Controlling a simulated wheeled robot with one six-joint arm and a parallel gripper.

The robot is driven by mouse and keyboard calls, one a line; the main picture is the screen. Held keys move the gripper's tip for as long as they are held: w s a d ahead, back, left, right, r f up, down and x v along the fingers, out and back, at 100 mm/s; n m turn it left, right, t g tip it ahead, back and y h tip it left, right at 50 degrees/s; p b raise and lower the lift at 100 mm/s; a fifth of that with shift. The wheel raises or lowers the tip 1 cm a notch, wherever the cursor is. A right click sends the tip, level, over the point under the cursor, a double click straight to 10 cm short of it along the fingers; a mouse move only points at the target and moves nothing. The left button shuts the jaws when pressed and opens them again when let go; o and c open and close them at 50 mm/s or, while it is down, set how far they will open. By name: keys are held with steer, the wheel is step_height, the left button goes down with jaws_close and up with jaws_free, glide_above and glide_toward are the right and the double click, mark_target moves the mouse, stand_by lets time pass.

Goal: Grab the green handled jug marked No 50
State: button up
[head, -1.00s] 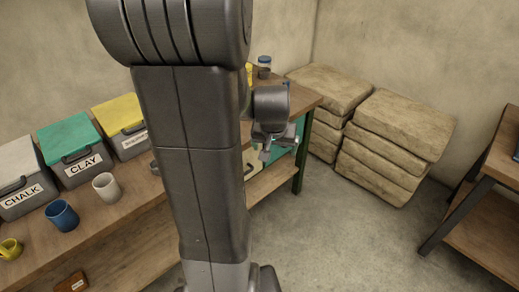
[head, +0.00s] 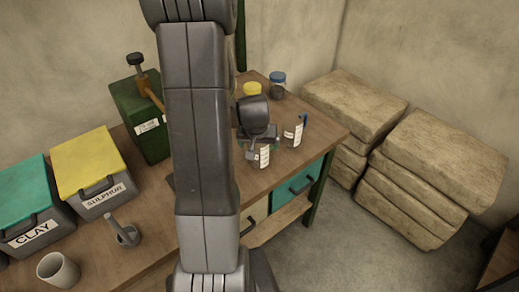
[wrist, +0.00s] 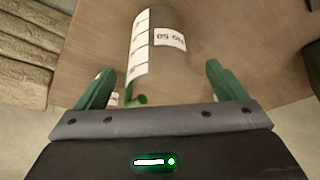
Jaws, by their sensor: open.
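The clear jug marked No 50 (wrist: 163,45) is in the wrist view, with its label upside down and a white scale strip along its side. A small green part (wrist: 136,98), likely its handle, shows at its lower left. My gripper (wrist: 160,72) is open, with one green finger on each side of the jug's near end; contact cannot be told. In the head view my gripper (head: 256,141) is at the bench top beside a clear labelled jug (head: 265,158), partly hidden by it. A second clear jug with a blue handle (head: 294,134) stands just right.
Stacked sacks (head: 345,110) stand right of the bench.

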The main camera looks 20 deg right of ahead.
steer(key=shift+x, duration=1.55)
steer(key=shift+w, duration=0.1)
steer(key=shift+c, duration=0.4)
steer(key=c, duration=1)
steer(key=shift+c, duration=0.2)
steer(key=shift+r, duration=0.1)
